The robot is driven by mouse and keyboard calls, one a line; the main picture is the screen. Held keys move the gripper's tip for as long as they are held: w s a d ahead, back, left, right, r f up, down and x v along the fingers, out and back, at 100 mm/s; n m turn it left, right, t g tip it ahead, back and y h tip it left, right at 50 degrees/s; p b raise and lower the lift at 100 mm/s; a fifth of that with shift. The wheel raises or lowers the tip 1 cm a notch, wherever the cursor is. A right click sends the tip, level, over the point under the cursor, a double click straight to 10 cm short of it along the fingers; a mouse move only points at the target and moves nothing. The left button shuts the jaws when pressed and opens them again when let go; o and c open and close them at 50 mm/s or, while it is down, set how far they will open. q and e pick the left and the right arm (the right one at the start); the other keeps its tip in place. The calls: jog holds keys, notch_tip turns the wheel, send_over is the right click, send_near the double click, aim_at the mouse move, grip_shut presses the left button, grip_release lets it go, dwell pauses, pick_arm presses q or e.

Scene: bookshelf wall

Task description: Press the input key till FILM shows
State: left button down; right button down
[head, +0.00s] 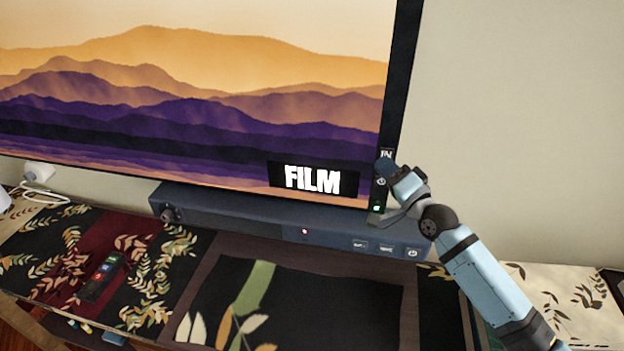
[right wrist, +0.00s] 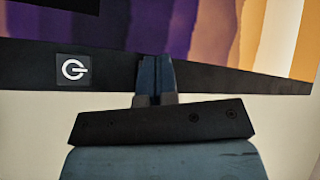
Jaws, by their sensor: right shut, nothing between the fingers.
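The television screen (head: 200,95) shows a mountain picture with a black label (head: 312,180) reading FILM at its lower right. On the dark right bezel, the input key (head: 386,154) marked IN sits above a power key (head: 381,181). My right gripper (head: 385,167) is shut and empty, its tips at the bezel by the input key. In the right wrist view the shut fingers (right wrist: 155,82) lie over the bezel, beside the power key (right wrist: 73,69). The input key is not visible there; I cannot tell whether the tips touch it. My left gripper is not in view.
A long dark soundbar (head: 260,215) with several buttons stands below the screen. A remote (head: 103,276) lies on the patterned cabinet top at the left. A white object with a cable (head: 38,173) is at the far left. The wall at right is bare.

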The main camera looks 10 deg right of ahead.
jog(key=s+a+p, duration=0.1)
jog(key=s+p, duration=0.1)
jog(key=s, duration=0.1)
jog(key=s+a+p, duration=0.1)
jog(key=s, duration=0.1)
jog(key=shift+s+a, duration=0.2)
jog(key=shift+a, duration=0.1)
jog(key=shift+f, duration=0.1)
dwell(1.2)
jog(key=s+a+f+n+g+h+p, duration=0.1)
jog(key=s+a+f+n+g, duration=0.1)
jog(key=s+f, duration=0.5)
jog(key=s+a+f+n+g+h+p, duration=0.1)
jog(key=s+a+f+n+g+p, duration=0.1)
jog(key=s+f+n, duration=0.3)
jog(key=s+a+f+n+g+h+p, duration=0.1)
jog(key=s+a+f+n+g, duration=0.3)
jog(key=s+f, duration=0.6)
jog(key=s+p, duration=0.1)
jog(key=s, duration=0.2)
jog(key=shift+s+a+f+h, duration=0.2)
jog(key=shift+s+a+h, duration=0.05)
jog(key=shift+s+h, duration=0.05)
